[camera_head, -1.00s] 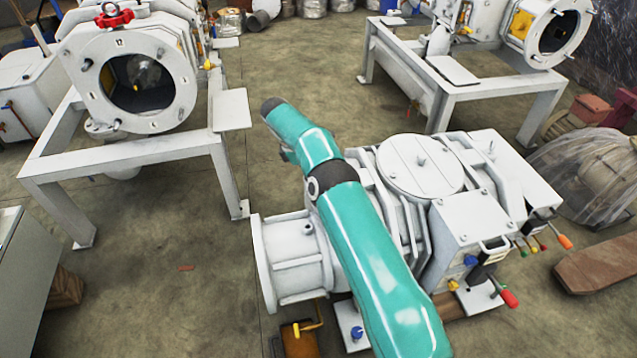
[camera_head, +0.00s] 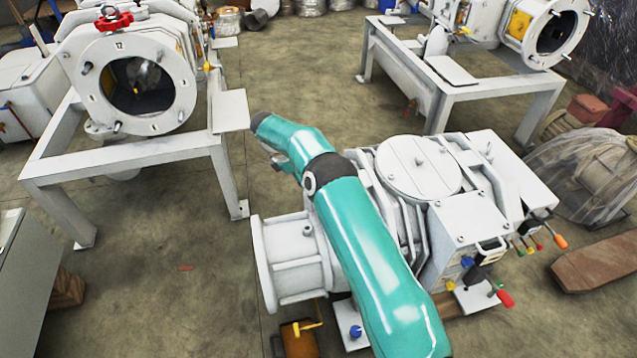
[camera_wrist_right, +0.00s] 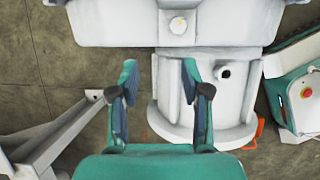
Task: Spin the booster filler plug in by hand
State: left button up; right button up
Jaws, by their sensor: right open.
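The white booster pump (camera_head: 290,255) stands under my teal right arm in the head view, its flanged neck to the left. A small round port (camera_head: 307,230) shows on the neck; it looks like a dark hole in the right wrist view (camera_wrist_right: 223,72). A round fitting with a yellowish centre (camera_wrist_right: 178,25) is on the booster body; I cannot tell if it is the filler plug. My right gripper (camera_wrist_right: 160,75) is open, with nothing visible between its fingers, and appears over the neck. The arm hides this gripper in the head view. My left gripper is not in view.
An orange tray with a yellow-handled item (camera_head: 300,338) lies at the flange's near side. Levers with coloured knobs (camera_head: 505,297) stick out at the pump's right. A white stand with a round chamber (camera_head: 130,150) is at left. The floor between is mostly clear.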

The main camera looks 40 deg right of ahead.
notch_tip(320, 180, up, 11)
jog(key=s+a+n+p, duration=0.3)
jog(key=p, duration=0.5)
jog(key=shift+t, duration=0.3)
jog(key=x, duration=0.5)
jog(key=b+x, duration=0.1)
jog(key=x, duration=1)
jog(key=shift+w+d+r, duration=0.1)
jog(key=shift+w+d, duration=0.05)
jog(key=shift+w, duration=0.1)
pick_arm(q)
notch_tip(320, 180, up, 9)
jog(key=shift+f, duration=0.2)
pick_arm(e)
grip_shut()
